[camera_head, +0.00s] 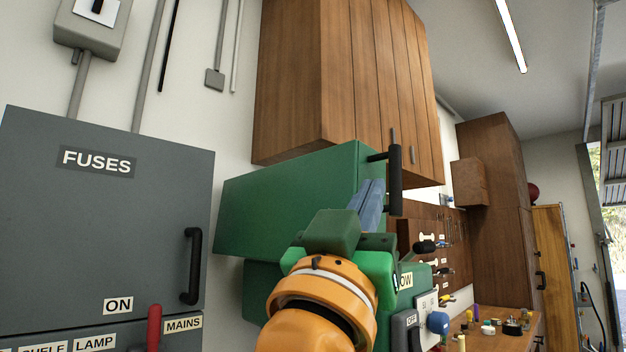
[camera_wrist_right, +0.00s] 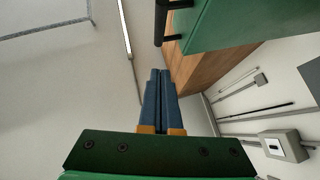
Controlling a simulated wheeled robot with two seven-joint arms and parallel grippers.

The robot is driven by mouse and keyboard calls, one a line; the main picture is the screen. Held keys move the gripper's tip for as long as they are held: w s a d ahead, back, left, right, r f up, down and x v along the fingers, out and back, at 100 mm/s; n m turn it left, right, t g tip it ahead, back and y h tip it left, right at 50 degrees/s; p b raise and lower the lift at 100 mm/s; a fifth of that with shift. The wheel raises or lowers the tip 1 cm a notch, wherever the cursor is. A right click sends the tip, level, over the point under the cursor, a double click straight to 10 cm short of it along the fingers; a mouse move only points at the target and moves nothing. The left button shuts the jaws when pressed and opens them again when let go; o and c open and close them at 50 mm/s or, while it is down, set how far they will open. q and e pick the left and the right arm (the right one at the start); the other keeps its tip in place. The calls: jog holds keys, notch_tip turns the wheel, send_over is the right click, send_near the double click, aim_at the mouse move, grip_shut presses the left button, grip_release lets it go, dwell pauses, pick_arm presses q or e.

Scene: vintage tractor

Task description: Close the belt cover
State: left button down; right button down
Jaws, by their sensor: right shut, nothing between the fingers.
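The green belt cover (camera_head: 285,205) stands out above a lower green machine body (camera_head: 257,290), tilted up, in the head view. Its black bar handle (camera_head: 395,180) sticks out at the right side. My right gripper (camera_head: 374,190) has its blue fingers shut and empty, just left of the handle in the picture. In the right wrist view the gripper (camera_wrist_right: 160,75) points up towards the cover (camera_wrist_right: 217,25) and the handle (camera_wrist_right: 161,22), with no grip on either. My forearm hides part of the machine body. My left gripper is out of view.
A grey fuse cabinet (camera_head: 100,220) with a black handle stands at the left, with a red lever (camera_head: 153,325) below. A wooden wall cabinet (camera_head: 345,80) hangs above the cover. A workbench (camera_head: 490,342) with small items is at the lower right.

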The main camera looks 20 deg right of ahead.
aim_at(393, 167)
jog(key=p+x, duration=0.2)
jog(key=x, duration=0.1)
jog(key=f+p+x, duration=0.1)
jog(key=x, duration=0.1)
jog(key=d+p+x, duration=0.1)
jog(key=p+x, duration=0.1)
jog(key=x, duration=0.1)
jog(key=shift+w+d+f+p, duration=0.1)
jog(key=shift+w+d+p, duration=0.2)
jog(key=shift+w, duration=0.2)
jog(key=shift+w+d+f, duration=0.15)
jog(key=shift+w, duration=0.05)
jog(key=shift+w+f, duration=0.1)
jog(key=shift+f, duration=0.05)
